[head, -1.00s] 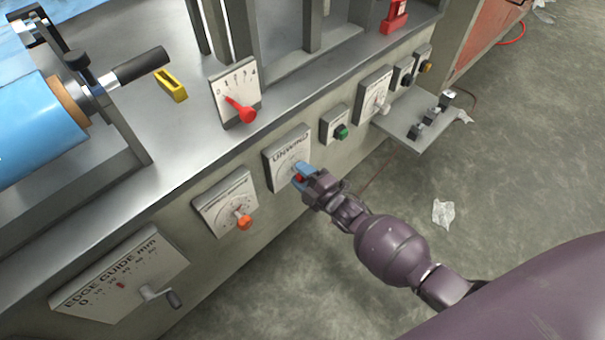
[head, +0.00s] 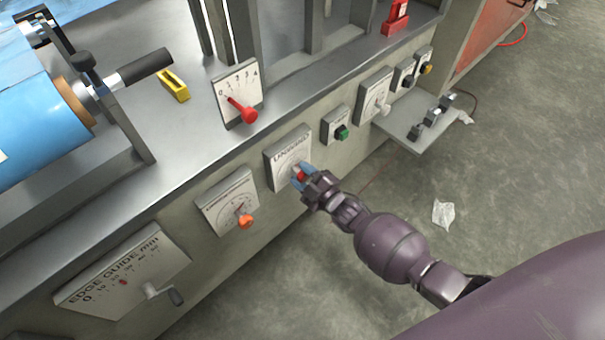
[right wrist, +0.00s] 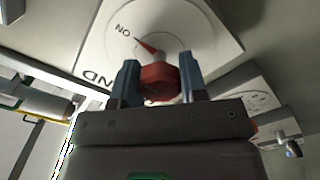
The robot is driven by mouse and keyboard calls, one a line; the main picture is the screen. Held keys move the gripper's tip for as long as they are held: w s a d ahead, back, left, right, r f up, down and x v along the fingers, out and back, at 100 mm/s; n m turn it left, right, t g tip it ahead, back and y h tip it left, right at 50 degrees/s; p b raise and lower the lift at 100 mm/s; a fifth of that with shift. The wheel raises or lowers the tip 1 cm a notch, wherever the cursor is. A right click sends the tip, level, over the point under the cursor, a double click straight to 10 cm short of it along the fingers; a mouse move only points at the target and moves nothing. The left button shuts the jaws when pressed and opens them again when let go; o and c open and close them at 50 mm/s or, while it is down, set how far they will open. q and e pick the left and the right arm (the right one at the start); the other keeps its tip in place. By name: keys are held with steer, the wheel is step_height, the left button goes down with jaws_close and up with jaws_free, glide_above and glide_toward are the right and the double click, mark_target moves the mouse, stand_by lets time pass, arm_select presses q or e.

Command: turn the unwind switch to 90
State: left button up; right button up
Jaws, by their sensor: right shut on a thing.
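The unwind switch is a red knob (right wrist: 158,82) on a white plate (head: 286,155) marked UNWIND, on the machine's front panel. In the right wrist view the plate (right wrist: 205,28) shows the word ON, and the knob's red pointer (right wrist: 146,46) points toward it. My right gripper (head: 302,176) is at the knob in the head view. In the right wrist view its two blue fingers (right wrist: 158,84) stand on either side of the knob, shut on it. The rest of the dial's marks are hidden or unreadable. My left gripper is not in view.
Left of the plate is a dial with an orange knob (head: 245,221) and the edge guide plate (head: 125,272) with a crank. To the right are a green button (head: 342,132) and another dial (head: 374,95). A red-handled lever (head: 241,110) sits above. A small shelf (head: 410,125) juts out at right.

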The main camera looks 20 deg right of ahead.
steer(key=o, duration=0.9)
steer(key=shift+s+d+r, duration=0.1)
steer(key=shift+s+d, duration=0.15)
steer(key=shift+s, duration=0.3)
arm_select(q)
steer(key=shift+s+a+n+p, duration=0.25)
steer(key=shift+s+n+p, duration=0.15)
steer(key=shift+p, duration=0.65)
arm_select(e)
steer(key=v, duration=0.9)
steer(key=shift+s, duration=0.3)
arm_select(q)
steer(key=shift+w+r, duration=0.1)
